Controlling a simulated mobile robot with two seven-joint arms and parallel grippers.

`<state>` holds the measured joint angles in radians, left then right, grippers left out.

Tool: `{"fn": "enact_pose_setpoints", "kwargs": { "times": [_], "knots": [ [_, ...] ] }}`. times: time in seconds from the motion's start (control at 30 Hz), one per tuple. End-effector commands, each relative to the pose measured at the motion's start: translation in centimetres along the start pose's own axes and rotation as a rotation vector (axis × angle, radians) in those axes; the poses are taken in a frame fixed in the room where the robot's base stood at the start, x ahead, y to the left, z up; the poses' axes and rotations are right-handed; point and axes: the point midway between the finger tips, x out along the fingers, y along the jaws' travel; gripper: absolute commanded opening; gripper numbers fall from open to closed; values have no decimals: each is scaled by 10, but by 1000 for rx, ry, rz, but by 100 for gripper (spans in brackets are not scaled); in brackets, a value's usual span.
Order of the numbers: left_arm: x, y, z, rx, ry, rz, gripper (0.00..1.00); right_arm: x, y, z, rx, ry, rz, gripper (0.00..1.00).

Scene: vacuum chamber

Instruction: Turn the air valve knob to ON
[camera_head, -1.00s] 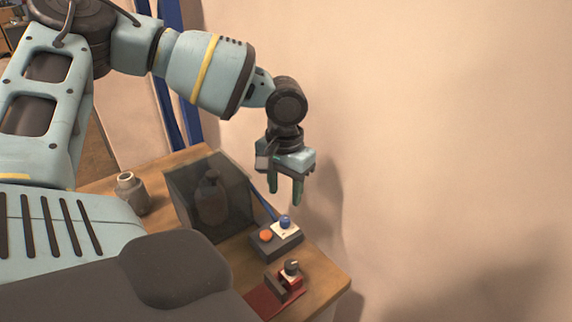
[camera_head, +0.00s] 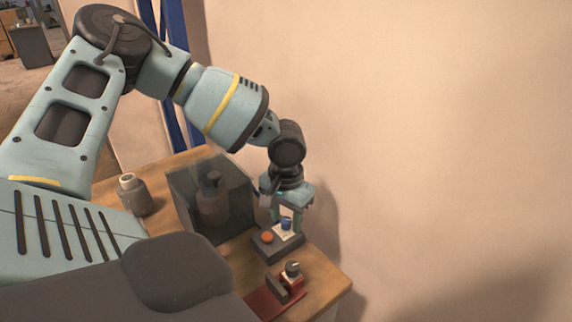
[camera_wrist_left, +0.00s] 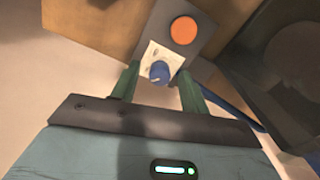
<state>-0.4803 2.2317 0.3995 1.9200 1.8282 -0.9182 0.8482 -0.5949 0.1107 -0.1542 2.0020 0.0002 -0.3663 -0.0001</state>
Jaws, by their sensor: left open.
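A blue knob (camera_head: 286,223) stands on a white plate on a dark control box (camera_head: 278,250), beside an orange button (camera_head: 267,237). In the left wrist view the blue knob (camera_wrist_left: 159,71) has a pale mark, and the white plate (camera_wrist_left: 151,54) carries small print that I cannot read. My left gripper (camera_head: 288,229) is open and points down over the knob. In the wrist view its two green fingers (camera_wrist_left: 157,76) are on either side of the knob, with gaps showing. I cannot tell whether the fingertips are level with it. My right gripper is not in view.
A dark see-through box (camera_head: 222,180) with a bottle inside stands left of the control box. A grey jar (camera_head: 133,194) is farther left. A red device with a small knob (camera_head: 292,271) sits near the front edge of the wooden table (camera_head: 324,279). The wall is close on the right.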

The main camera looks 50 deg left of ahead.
Motion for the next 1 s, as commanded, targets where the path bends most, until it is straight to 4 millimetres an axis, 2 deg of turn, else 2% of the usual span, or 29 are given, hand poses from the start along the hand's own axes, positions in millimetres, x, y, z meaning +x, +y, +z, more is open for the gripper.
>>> {"fn": "enact_pose_setpoints", "kwargs": {
  "times": [0.1,0.4,0.47,0.77,1.0],
  "knots": [
    [0,0,0,0,0,0,45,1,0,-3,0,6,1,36],
    [0,0,0,0,0,0,5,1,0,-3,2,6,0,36],
    [0,0,0,0,0,0,0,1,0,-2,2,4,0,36],
    [0,0,0,42,0,2,0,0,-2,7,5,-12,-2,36],
    [2,0,0,184,-2,2,0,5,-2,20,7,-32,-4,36]
  ]
}}
